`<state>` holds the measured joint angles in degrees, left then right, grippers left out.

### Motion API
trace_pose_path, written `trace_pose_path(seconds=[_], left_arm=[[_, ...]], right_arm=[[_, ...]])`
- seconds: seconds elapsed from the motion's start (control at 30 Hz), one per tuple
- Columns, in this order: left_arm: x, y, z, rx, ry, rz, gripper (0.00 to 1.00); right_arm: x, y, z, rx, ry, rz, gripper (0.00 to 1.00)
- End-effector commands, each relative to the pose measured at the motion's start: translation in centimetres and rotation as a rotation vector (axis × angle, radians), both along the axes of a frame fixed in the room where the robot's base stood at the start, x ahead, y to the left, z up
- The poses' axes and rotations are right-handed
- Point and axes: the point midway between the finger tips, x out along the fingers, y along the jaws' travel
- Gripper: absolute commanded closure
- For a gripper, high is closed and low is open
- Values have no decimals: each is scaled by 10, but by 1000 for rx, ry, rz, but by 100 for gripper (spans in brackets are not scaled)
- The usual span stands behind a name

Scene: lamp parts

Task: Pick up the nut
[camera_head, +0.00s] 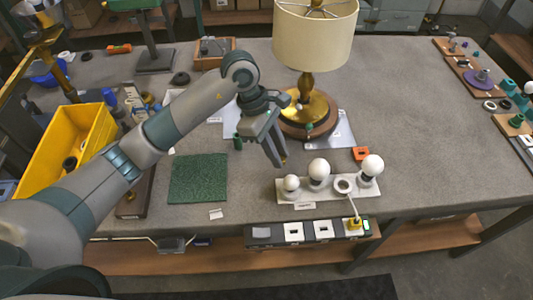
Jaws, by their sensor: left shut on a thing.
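My left gripper (282,161) reaches in from the left and points down over the table, just behind the white bulb holder. It is shut on a small brass-coloured piece at its fingertips, which seems to be the nut. The fingers hide most of this piece, so its shape is hard to tell. My right gripper is not in view.
A lamp with a cream shade (314,38) stands behind the gripper. The white bulb holder (318,196) carries bulbs in front. A green mat (198,179) lies left of the gripper, near a yellow bin (88,137). The table's right middle is clear.

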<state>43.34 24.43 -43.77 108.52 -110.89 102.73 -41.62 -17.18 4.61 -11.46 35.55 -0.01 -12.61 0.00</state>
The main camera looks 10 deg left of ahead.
Motion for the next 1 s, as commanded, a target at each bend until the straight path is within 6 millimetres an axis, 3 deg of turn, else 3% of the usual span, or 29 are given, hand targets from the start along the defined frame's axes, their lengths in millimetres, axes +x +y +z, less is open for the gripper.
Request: trace_pose_path(seconds=[0.73, 1.0], left_arm=[[-3, -3, 4, 2, 0, -15, 100], [-11, 12, 11, 6, -2, -248, 100]], right_arm=[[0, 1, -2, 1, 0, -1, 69], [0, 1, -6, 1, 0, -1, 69]])
